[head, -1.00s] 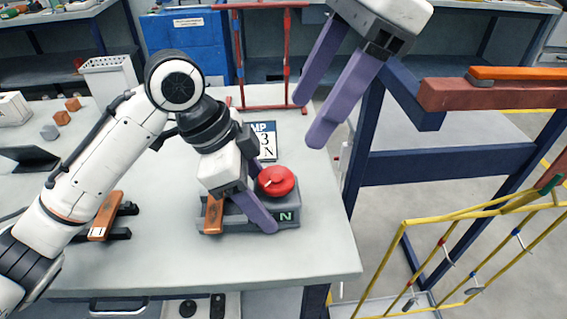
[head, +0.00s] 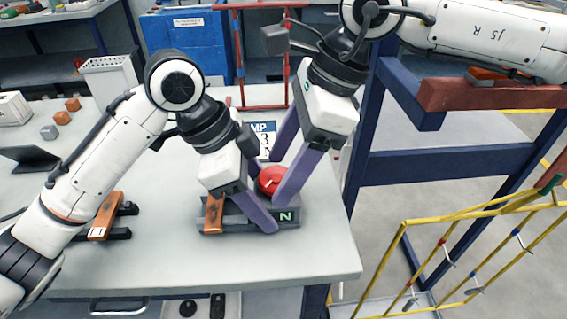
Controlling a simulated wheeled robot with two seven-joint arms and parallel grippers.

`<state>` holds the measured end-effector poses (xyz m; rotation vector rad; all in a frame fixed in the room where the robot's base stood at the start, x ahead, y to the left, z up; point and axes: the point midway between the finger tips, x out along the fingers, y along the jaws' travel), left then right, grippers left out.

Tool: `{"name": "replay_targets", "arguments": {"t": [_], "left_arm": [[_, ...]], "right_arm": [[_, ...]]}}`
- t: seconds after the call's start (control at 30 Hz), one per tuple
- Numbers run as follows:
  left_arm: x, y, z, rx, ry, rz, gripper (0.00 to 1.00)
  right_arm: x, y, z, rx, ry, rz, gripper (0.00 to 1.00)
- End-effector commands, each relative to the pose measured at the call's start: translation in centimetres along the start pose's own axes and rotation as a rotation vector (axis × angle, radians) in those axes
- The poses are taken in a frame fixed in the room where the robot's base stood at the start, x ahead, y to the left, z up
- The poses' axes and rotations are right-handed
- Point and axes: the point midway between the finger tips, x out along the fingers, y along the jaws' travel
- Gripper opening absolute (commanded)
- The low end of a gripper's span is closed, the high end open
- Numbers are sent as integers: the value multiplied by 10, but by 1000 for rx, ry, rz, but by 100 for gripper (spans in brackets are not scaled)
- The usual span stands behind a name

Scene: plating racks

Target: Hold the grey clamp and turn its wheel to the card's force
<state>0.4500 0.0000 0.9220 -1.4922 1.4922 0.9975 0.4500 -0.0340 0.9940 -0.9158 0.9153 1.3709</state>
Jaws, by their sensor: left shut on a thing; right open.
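The grey clamp (head: 288,223) sits on the light table near its right side, with a green N on its front. Its red wheel (head: 268,183) is on top, partly hidden by my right gripper. My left gripper (head: 262,202) is shut on the clamp, its purple fingers beside the wheel. My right gripper (head: 279,178) points down from the upper right, open, with one purple finger on each side of the wheel; I cannot tell whether they touch it. The card (head: 265,138) stands behind the clamp, partly covered; a 3 and an N show on it.
An orange-topped black clamp (head: 105,216) lies to the left. A red frame (head: 262,105) stands at the back. A blue post and red beam (head: 450,95) rise at the right, near my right arm. The table front is clear.

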Motion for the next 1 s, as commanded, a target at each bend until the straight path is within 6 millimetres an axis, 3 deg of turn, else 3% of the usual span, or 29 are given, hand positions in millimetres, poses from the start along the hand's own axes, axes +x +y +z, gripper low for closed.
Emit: {"name": "replay_targets", "arguments": {"t": [0.23,0.5,1.0], "left_arm": [[-1,0,-1,1,2,-1,12],[-1,0,-1,1,2,-1,12],[-1,0,-1,1,2,-1,12]], "right_arm": [[1,0,0,0,0,0,63],[0,0,0,0,0,0,23],[0,0,0,10,0,-5,22]]}}
